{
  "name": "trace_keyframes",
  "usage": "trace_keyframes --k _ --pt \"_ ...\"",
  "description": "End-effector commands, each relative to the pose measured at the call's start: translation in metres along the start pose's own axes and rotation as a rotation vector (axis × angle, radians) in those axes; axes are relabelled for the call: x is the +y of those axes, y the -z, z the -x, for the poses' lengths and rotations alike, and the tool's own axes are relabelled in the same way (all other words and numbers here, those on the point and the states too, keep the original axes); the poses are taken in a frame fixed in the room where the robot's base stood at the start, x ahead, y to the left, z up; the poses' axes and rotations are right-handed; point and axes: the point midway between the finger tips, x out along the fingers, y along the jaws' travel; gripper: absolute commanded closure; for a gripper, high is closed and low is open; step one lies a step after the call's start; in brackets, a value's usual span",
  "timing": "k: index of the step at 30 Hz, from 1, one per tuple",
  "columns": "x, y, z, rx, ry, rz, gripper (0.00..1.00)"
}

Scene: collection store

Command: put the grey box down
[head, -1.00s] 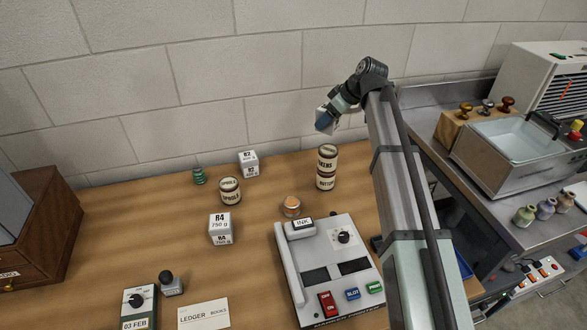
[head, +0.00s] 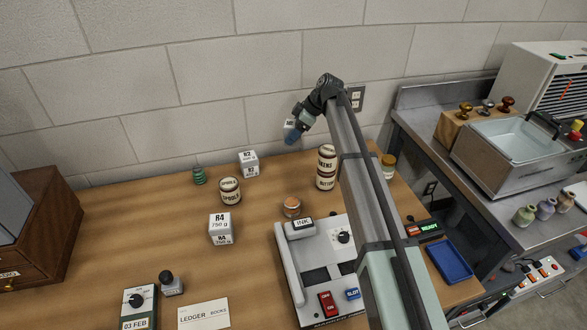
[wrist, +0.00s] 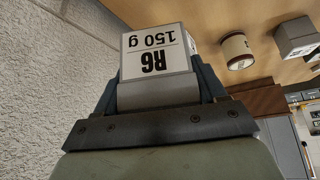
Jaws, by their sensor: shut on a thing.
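My gripper (head: 293,137) is shut on a small pale grey box (head: 289,125) and holds it in the air, above the back of the wooden table, near the wall. In the wrist view the box (wrist: 155,50) sits between both fingers, its label reading R6 150 g upside down. The box is clear of the table top. The head view shows only part of it beside the fingers.
Bare wood (head: 120,235) lies at left. A blue tray (head: 450,261) is at right.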

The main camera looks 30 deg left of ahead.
Motion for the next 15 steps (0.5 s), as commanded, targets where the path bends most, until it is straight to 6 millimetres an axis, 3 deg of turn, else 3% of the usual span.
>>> trace_keyframes --k 15 --pt "0.0 -0.034 -0.053 0.0 0.0 -0.002 0.65"
